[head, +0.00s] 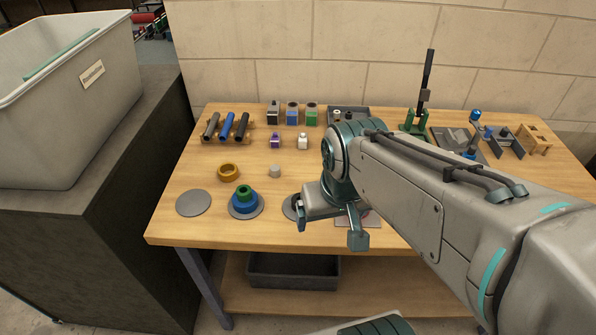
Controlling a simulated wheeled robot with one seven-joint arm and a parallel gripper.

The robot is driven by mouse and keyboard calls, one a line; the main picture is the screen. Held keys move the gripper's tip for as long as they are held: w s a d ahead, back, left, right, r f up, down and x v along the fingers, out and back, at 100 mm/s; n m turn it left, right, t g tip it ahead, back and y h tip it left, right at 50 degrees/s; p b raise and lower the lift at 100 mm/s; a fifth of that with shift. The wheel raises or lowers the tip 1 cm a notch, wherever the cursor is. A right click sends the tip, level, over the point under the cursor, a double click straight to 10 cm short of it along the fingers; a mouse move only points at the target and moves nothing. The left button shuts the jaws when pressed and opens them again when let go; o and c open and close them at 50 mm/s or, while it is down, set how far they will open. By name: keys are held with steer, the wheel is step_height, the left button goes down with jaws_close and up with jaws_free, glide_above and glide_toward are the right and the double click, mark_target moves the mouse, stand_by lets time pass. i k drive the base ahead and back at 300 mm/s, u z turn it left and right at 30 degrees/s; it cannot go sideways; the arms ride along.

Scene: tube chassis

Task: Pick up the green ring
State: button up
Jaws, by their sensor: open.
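The green ring (245,190) sits on top of a wider blue ring (244,204), stacked on a grey disc (234,215) near the front left of the wooden table. My gripper (331,226) is to the right of the stack, near the table's front edge, with its two fingers spread apart and nothing visible between them. It is apart from the green ring. My arm hides part of the table behind and to the right of the gripper.
A brown ring (228,173) and a small grey cylinder (275,171) lie behind the stack. An empty grey disc (194,203) is to its left. Dark and blue tubes (227,126) and coloured blocks (292,114) stand farther back. A grey bin (70,130) stands left.

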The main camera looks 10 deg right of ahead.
mark_target(243, 192)
steer(key=z, duration=2.75)
steer(key=k, duration=1.2)
steer(key=u, duration=1.55)
steer(key=i, duration=0.5)
steer(key=u, duration=0.15)
